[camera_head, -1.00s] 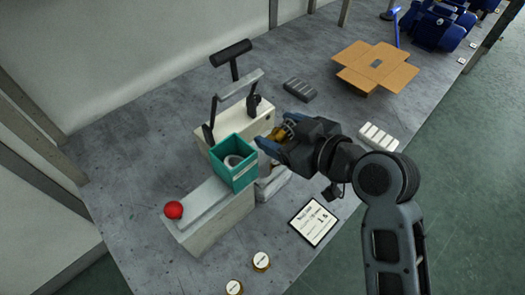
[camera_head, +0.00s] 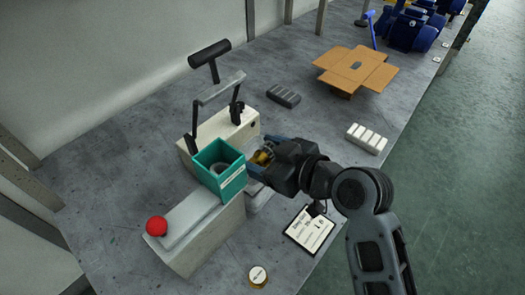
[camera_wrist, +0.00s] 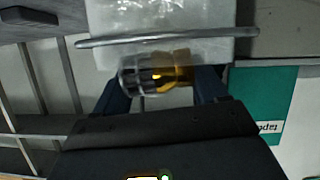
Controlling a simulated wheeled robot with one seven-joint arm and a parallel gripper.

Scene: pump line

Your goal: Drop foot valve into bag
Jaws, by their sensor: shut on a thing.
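My gripper (camera_head: 261,160) is shut on the brass foot valve (camera_head: 263,156), which has a cage-like strainer end. In the wrist view the foot valve (camera_wrist: 172,72) lies sideways between the two dark blue fingers. A clear plastic bag (camera_wrist: 160,16) shows just beyond it, with a metal bar (camera_wrist: 165,37) across its near edge. The valve appears against or over this edge; I cannot tell whether it touches. In the head view a pale part of the bag (camera_head: 257,199) shows below my gripper, beside the teal box. The bag's mouth is mostly hidden by my gripper.
A teal box (camera_head: 221,170) stands close left of my gripper. A cream sealer (camera_head: 212,132) with a raised black-handled lever stands behind it. A red knob (camera_head: 156,226) sits at lower left. A label card (camera_head: 310,230) lies in front; an open carton (camera_head: 357,68) stands at back right.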

